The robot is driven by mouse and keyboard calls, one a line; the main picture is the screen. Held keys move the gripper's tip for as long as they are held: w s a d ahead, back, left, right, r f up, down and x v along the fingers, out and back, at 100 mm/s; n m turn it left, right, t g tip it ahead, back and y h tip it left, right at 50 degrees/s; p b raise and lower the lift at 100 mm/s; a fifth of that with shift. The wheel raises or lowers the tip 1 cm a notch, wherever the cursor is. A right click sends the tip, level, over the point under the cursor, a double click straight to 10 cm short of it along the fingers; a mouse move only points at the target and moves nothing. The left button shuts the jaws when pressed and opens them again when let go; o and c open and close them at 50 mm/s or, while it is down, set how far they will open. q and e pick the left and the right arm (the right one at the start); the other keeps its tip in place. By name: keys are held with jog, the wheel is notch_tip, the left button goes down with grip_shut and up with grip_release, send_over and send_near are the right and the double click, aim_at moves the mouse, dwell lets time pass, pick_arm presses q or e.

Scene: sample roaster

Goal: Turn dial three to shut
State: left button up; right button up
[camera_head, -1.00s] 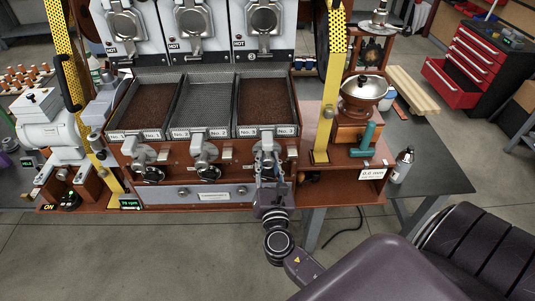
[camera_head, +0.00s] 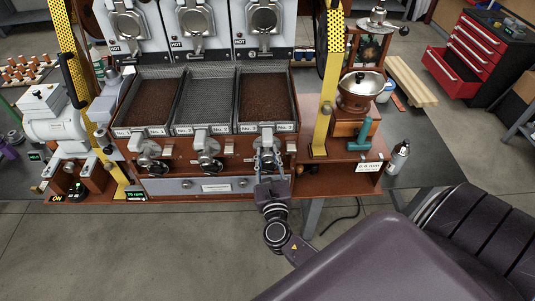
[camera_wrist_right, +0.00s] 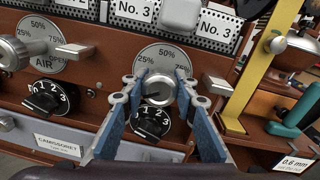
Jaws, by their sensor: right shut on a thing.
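Dial three is the silver round knob (camera_wrist_right: 160,89) on a grey disc marked 25%, 50% and 75% in the right wrist view, below a No. 3 label. My right gripper (camera_wrist_right: 160,94) has its blue fingers on either side of this knob and is shut on it. In the head view the right gripper (camera_head: 268,159) reaches the front of the wooden panel at the rightmost of the three dials. The gripper partly hides the disc, so I cannot read the dial's setting. My left gripper is not in view.
A black numbered knob (camera_wrist_right: 151,121) sits just below dial three, close between the fingers. Dial two (camera_head: 208,146) is to the left. A yellow post (camera_head: 323,130) and a hand grinder (camera_head: 357,95) stand to the right. Open floor lies in front.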

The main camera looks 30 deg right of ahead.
jog(key=o, duration=1.2)
jog(key=shift+s, duration=0.1)
jog(key=v, duration=1.1)
jog(key=shift+s+a, duration=0.2)
jog(key=shift+s, duration=0.15)
jog(key=shift+f, duration=0.15)
